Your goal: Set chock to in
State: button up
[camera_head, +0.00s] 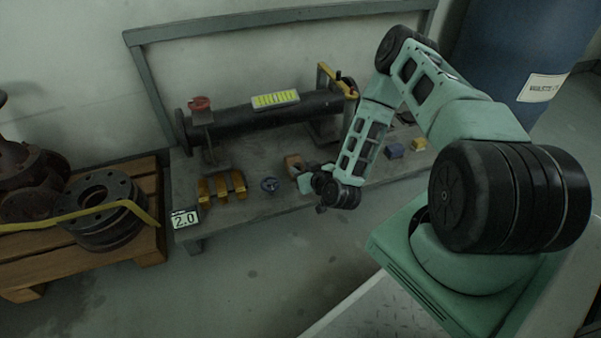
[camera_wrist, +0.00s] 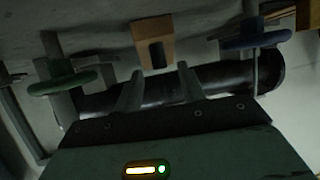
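A tan-orange block with a dark notch (camera_wrist: 153,42), which looks like the chock, is at the top middle of the wrist view. In the head view a brownish block (camera_head: 293,162) stands on the bench just beside my gripper. My gripper (camera_head: 304,181) is low over the front part of the bench. In the wrist view its two fingers (camera_wrist: 160,82) are spread apart with nothing held between them. The block lies beyond the fingertips. Whether the fingers touch it I cannot tell.
A blue handwheel (camera_wrist: 250,36) and a green handwheel (camera_wrist: 62,82) flank the block. The dark pipe (camera_head: 270,112) runs along the bench (camera_head: 230,213). A pallet (camera_head: 150,185) with flanges is at the left.

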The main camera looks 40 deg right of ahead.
aim_at(295, 157)
jog(key=shift+x, duration=0.8)
grip_shut()
jog(key=w+p, duration=0.1)
jog(key=w, duration=0.1)
jog(key=w+d, duration=0.1)
jog(key=w, duration=0.1)
jog(key=shift+w+d+r+p, duration=0.1)
jog(key=shift+r+p, duration=0.05)
jog(key=shift+p, duration=0.2)
jog(key=shift+w+d, duration=0.2)
jog(key=shift+w, duration=0.3)
grip_release()
jog(key=p+v, duration=0.8)
jog(key=v, duration=0.9)
jog(key=shift+s, duration=0.2)
